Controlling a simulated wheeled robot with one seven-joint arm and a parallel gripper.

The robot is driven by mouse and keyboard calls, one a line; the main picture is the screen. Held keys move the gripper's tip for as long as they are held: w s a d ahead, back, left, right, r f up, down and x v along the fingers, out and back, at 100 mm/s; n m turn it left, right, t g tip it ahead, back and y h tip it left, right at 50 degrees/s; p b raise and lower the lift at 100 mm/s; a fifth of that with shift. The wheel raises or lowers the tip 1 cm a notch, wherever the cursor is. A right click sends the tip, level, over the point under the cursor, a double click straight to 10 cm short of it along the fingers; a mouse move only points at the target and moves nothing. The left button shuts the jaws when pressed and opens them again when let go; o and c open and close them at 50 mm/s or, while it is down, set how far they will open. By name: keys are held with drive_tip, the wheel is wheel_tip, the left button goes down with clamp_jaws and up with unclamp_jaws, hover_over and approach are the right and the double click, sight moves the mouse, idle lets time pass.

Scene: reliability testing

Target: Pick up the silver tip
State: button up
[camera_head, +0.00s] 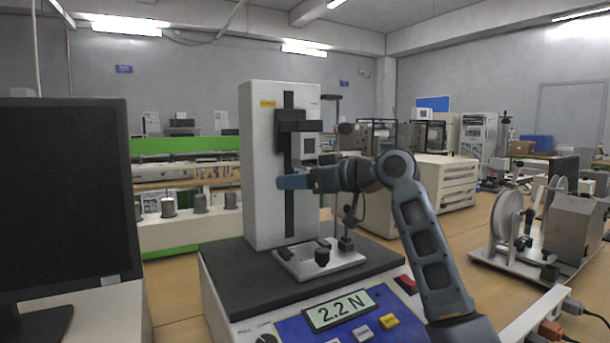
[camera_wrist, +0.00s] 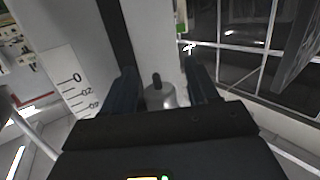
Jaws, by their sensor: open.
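A silver tip (camera_wrist: 160,97), a small metal cylinder with a dark pin on it, shows in the wrist view. It appears between the two dark fingers of my gripper (camera_wrist: 160,68), with a gap on each side. My gripper is open, and its palm cuts off the lower part of the tip. In the head view my gripper (camera_head: 293,182) is seen from the side in front of the tester's upright column (camera_head: 265,150), just below the dark carriage (camera_head: 297,128). I cannot make out the tip in the head view.
The tester's base (camera_head: 225,262) carries a metal plate with dark knobs (camera_head: 321,257) below my gripper and a display reading 2.2 N (camera_head: 342,309). A thin post (camera_head: 346,215) stands close by on the right. A dark monitor (camera_head: 65,190) fills the left.

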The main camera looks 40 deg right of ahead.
drive_tip(key=c, duration=1)
drive_tip(key=shift+c, duration=0.2)
